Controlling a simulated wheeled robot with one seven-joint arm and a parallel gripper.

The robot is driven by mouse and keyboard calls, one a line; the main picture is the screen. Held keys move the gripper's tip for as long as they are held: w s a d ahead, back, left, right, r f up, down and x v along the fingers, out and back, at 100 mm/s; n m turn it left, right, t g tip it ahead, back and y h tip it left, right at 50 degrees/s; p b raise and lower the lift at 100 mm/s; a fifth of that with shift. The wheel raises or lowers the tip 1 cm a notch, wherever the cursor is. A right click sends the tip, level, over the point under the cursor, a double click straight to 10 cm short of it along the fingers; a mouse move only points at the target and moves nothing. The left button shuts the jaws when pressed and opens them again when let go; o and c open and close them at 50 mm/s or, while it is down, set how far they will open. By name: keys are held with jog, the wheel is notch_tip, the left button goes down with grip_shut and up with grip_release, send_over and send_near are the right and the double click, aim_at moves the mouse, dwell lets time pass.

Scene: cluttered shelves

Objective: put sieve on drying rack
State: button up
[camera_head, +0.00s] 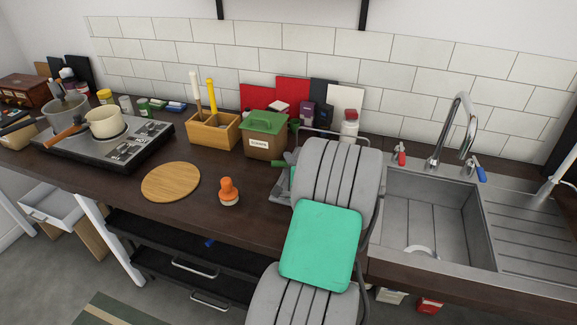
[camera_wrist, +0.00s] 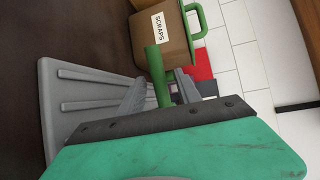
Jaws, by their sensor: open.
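A green handle (camera_wrist: 157,75), which looks like the sieve's, stands between the two grey fingers of my open gripper (camera_wrist: 162,80) in the wrist view. The same handle (camera_head: 278,163) peeks out left of my arm in the head view. The sieve's bowl is hidden behind my gripper and arm. I cannot tell whether the fingers touch the handle.
A brown scraps bin (camera_head: 262,146) with a green lid stands just behind the handle; it also shows in the wrist view (camera_wrist: 176,40). An orange-handled brush (camera_head: 229,192) and a round wooden board (camera_head: 171,182) lie left. The sink (camera_head: 425,222) is right.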

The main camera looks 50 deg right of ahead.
jog(key=b+v, duration=0.1)
jog(key=v, duration=1)
jog(key=shift+s+r+b, duration=0.15)
jog(key=shift+s+b, duration=0.1)
jog(key=shift+b, duration=0.1)
jog(key=shift+s+a+r, duration=0.1)
jog(key=shift+s+a, duration=0.1)
jog(key=shift+a, duration=0.1)
